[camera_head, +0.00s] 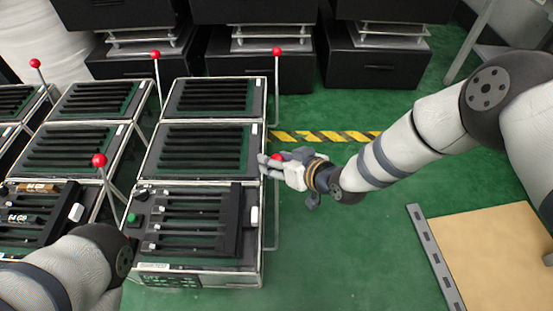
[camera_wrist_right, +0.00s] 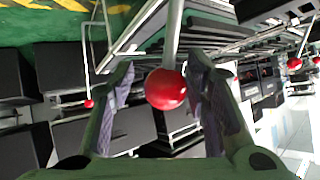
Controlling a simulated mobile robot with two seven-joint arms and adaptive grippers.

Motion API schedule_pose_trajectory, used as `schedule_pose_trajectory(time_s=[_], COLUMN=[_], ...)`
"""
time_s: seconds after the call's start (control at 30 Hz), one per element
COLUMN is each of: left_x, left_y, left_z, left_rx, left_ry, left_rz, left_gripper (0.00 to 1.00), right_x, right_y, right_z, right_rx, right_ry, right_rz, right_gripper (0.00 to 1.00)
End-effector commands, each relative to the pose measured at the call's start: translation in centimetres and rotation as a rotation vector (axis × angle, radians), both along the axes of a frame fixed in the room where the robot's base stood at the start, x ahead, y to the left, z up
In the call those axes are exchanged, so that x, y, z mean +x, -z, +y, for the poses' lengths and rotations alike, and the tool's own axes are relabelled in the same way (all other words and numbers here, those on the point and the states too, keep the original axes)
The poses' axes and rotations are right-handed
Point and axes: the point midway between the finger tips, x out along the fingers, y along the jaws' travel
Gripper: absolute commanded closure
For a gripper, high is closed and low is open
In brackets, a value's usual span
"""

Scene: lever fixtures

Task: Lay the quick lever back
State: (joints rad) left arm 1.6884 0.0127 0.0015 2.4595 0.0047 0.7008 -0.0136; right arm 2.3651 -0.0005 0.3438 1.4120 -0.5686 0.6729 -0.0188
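My right gripper (camera_head: 277,167) is at the right side of the front fixture. A red lever knob (camera_head: 277,157) shows at its fingers, partly hidden by them. In the right wrist view, this red knob (camera_wrist_right: 166,89) on a grey rod lies between the two fingers of my right gripper (camera_wrist_right: 163,85), with a gap on each side; the fingers are open. I cannot tell from any label which lever is the quick one. My left arm enters at the lower left, and its gripper is not in view.
Other red-knobbed levers stand upright at the far right fixture (camera_head: 276,51), between the fixture rows (camera_head: 155,54), at the front (camera_head: 99,160) and far left (camera_head: 35,63). Black units stand behind. Green floor with yellow-black tape (camera_head: 325,136) is clear to the right. A tan board (camera_head: 495,255) lies lower right.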

Motion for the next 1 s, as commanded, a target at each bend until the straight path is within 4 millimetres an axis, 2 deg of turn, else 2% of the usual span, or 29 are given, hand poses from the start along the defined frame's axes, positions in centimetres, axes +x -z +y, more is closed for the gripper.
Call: schedule_pose_trajectory(time_s=[0.37, 0.7, 0.83, 1.0], left_x=[0.0, 0.0, 0.0, 0.0], left_y=[0.0, 0.0, 0.0, 0.0], left_z=[0.0, 0.0, 0.0, 0.0], left_rx=[0.000, 0.000, 0.000, 0.000], left_ry=[0.000, 0.000, 0.000, 0.000], left_rz=[0.000, 0.000, -0.001, 0.000], left_gripper=[0.60, 0.60, 0.60, 0.60], right_x=[-0.6, -5.9, -7.1, -7.6], right_y=[-0.5, -5.2, -6.3, -6.7], right_z=[-0.3, -5.0, -6.2, -6.5], right_rx=[0.002, 0.003, 0.001, 0.002], right_ry=[-0.004, 0.000, -0.002, -0.002], right_rz=[0.000, 0.001, -0.001, -0.002], right_gripper=[0.51, 0.51, 0.51, 0.51])
